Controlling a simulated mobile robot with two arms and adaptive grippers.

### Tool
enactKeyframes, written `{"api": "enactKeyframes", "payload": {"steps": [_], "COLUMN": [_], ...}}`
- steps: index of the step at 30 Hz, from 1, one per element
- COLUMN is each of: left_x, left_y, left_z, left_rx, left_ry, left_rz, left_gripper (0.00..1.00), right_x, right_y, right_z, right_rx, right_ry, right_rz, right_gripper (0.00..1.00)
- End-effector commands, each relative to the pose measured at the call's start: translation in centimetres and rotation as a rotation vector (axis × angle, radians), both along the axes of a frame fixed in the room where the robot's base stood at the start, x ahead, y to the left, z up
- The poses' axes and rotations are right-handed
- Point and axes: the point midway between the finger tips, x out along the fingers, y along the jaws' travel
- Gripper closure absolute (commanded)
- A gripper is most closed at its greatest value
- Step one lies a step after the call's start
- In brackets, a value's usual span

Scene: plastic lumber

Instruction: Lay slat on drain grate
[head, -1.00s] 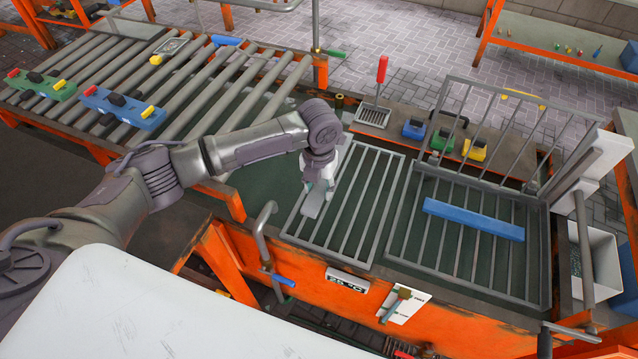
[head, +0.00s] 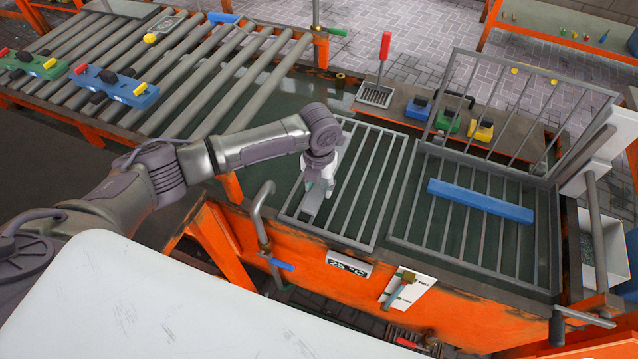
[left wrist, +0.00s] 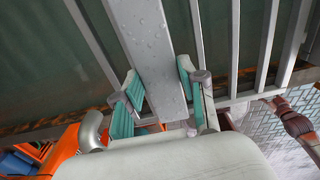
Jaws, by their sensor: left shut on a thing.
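My left gripper (head: 320,188) is shut on a short grey slat (head: 311,205) at the left part of the drain grate (head: 361,200). In the left wrist view the wet-looking slat (left wrist: 152,50) lies between the teal-padded fingers (left wrist: 160,97), with grey bars beside it. I cannot tell whether the slat touches the bars. A blue slat (head: 480,201) lies across the barred rack (head: 445,250) to the right. My right gripper is not in view.
An upright barred lid (head: 520,100) stands behind the right rack. A red-handled scoop (head: 377,94) and several coloured blocks line the back ledge. A bent grey pipe (head: 261,215) rises at the front left. The grate's right half is clear.

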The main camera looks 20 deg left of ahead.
Motion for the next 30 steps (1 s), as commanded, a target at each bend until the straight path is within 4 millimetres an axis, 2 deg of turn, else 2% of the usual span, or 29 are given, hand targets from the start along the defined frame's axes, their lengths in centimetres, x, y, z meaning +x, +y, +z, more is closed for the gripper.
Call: {"api": "enactKeyframes", "payload": {"steps": [29,30], "left_x": [0.0,0.0], "left_y": [0.0,0.0], "left_z": [-1.4,-1.3], "left_rx": [0.0,-0.001], "left_ry": [-0.001,-0.001], "left_rz": [0.0,-0.001], "left_gripper": [1.0,0.54], "right_x": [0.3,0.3], "right_y": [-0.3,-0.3], "right_z": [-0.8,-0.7], "right_rx": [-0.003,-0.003], "right_ry": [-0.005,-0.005], "right_rz": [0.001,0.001], "right_gripper": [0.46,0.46]}}
